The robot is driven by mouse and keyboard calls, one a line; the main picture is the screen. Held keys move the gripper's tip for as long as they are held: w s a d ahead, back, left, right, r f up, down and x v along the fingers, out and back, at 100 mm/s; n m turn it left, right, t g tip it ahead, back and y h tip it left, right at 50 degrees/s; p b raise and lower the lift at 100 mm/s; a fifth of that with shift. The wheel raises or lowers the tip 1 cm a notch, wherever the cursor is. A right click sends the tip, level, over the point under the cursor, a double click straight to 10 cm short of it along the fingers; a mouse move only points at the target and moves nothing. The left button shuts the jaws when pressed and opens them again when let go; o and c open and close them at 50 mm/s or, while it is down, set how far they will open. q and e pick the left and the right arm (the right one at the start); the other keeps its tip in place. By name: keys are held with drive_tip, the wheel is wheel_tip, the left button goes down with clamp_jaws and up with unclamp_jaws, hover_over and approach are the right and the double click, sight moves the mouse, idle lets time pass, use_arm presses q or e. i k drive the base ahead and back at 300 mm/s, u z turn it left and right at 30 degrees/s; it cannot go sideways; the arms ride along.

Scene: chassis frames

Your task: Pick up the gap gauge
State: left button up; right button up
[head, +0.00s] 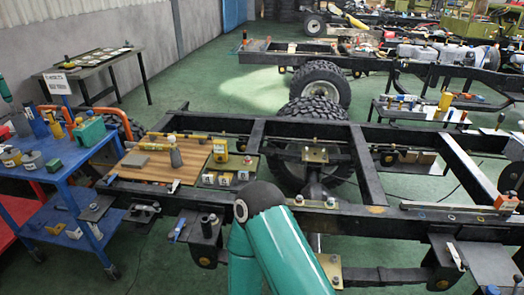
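I cannot tell for certain which item is the gap gauge. A small pale, thin tool (455,256) lies by a dark plate at the lower right of the near chassis frame (375,212). A small blue-ended tool (180,229) lies on a bracket at the frame's left end, and small metal parts (143,209) lie on another plate beside it. All are too small to identify. A teal arm link of mine with a dark joint rises at the bottom middle and covers part of the frame. Neither of my grippers is visible.
A wooden board (160,164) with a grey block and bottle-shaped item lies across the frame, beside a tray of small parts (225,180). A blue cart (62,186) with tools stands left. A tyre (311,150) is under the frame. Green floor (190,85) is clear behind.

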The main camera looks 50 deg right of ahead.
sight(219, 146)
drive_tip(key=z, duration=0.5)
drive_tip(key=i, duration=1)
